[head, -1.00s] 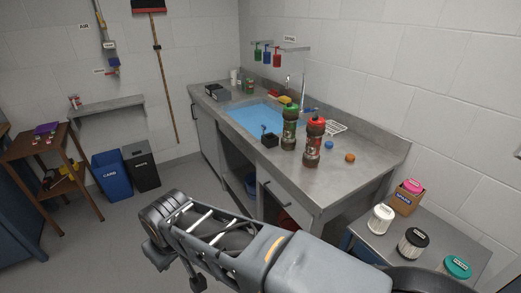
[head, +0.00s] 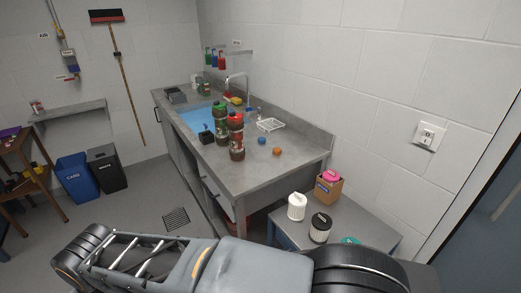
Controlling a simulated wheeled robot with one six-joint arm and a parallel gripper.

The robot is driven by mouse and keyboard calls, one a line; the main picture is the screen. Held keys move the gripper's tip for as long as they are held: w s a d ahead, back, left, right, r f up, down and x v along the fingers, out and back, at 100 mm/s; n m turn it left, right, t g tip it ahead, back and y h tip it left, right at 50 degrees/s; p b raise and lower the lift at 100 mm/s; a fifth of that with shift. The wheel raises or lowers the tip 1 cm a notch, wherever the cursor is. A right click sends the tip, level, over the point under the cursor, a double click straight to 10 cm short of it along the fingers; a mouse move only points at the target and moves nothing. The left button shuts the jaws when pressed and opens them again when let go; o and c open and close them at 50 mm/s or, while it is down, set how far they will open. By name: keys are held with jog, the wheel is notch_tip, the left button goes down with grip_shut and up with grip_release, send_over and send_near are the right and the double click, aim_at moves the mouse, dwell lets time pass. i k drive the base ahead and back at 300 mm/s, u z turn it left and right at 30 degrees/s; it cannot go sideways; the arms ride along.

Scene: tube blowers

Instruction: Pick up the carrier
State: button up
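Two tall dark cylinders stand upright on the grey counter, one with a green cap (head: 221,124) and one with a red cap (head: 236,137). They look like carriers, but I cannot tell which one the task means. They stand close together, right of the blue sink basin. My arm crosses the bottom of the view, well in front of the counter. My gripper's fingers are not in view.
A low side table (head: 362,229) holds white, black and teal-topped canisters and a cardboard box (head: 328,188). Bins (head: 75,177) stand left.

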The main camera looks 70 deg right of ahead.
aim_at(237, 152)
jog(key=u, duration=0.1)
jog(key=k, duration=0.3)
jog(key=z, duration=1.15)
jog(key=i, duration=0.95)
